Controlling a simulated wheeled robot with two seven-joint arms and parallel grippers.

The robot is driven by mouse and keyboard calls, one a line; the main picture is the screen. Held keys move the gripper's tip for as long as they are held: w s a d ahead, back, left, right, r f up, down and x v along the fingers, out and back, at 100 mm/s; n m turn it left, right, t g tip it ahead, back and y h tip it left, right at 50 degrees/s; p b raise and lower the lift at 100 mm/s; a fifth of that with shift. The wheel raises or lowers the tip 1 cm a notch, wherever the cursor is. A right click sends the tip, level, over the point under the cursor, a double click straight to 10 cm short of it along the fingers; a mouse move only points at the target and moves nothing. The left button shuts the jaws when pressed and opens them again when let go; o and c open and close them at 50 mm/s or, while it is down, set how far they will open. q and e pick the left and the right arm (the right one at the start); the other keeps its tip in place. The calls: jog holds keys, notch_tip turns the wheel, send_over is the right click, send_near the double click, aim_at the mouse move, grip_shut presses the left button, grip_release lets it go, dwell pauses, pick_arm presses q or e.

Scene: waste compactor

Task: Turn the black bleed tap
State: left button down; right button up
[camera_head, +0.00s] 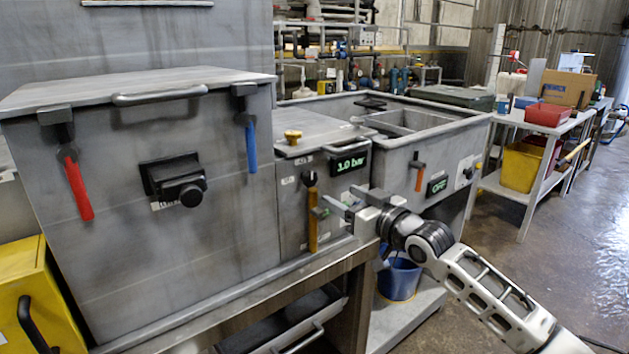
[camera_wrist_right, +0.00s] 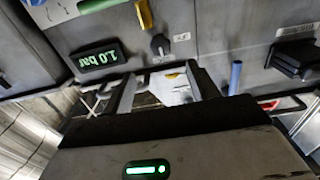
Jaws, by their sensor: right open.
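The black bleed tap (camera_head: 310,179) is a small dark knob on the front of the narrow middle box, left of the green 1.0 bar display (camera_head: 351,162). In the right wrist view, which is turned upside down, the tap (camera_wrist_right: 160,45) shows beside a small white label, above the fingers. My right gripper (camera_head: 338,203) is open and empty, in front of the box, right of and slightly below the tap. Its fingers (camera_wrist_right: 163,88) are apart and do not visibly touch the tap. My left gripper is not in view.
A yellow handle (camera_head: 312,222) hangs just below the tap. A blue lever (camera_head: 251,146), a red lever (camera_head: 78,188) and a black knob unit (camera_head: 175,181) are on the large box at left. A yellow knob (camera_head: 292,136) tops the middle box. A blue bucket (camera_head: 399,279) stands below.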

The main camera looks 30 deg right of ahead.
aim_at(312, 180)
jog(key=w, duration=0.7)
jog(key=w+a, duration=0.1)
jog(key=w, duration=0.2)
jog(key=shift+w, duration=0.3)
jog(key=c, duration=1)
